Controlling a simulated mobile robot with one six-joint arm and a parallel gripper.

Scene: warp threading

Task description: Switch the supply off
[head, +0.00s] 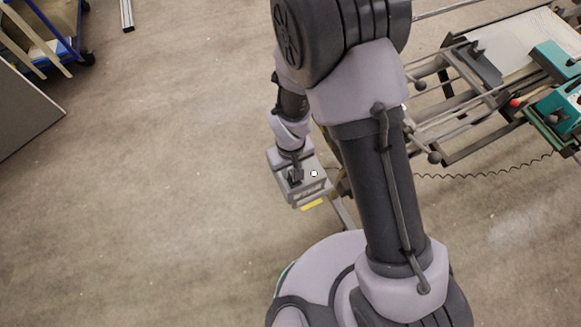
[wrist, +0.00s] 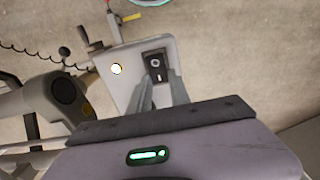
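The supply is a grey box (head: 313,187) with a yellow label on its side. In the wrist view, its pale top face (wrist: 128,58) carries a black rocker switch (wrist: 156,66) marked O and I. I cannot tell which end of the rocker is pressed. A round lamp (wrist: 116,69) beside the switch glows white; it also shows lit in the head view (head: 314,174). My gripper (wrist: 161,76) is over the box, with its two grey fingers a little apart and nothing held between them. The fingertips are close to the switch; contact cannot be told.
A loom-like frame (head: 470,115) with teal parts stands at the right. A coiled dark cord (head: 480,176) runs beside it. A blue cart (head: 62,40) and a grey panel (head: 25,110) are at the left.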

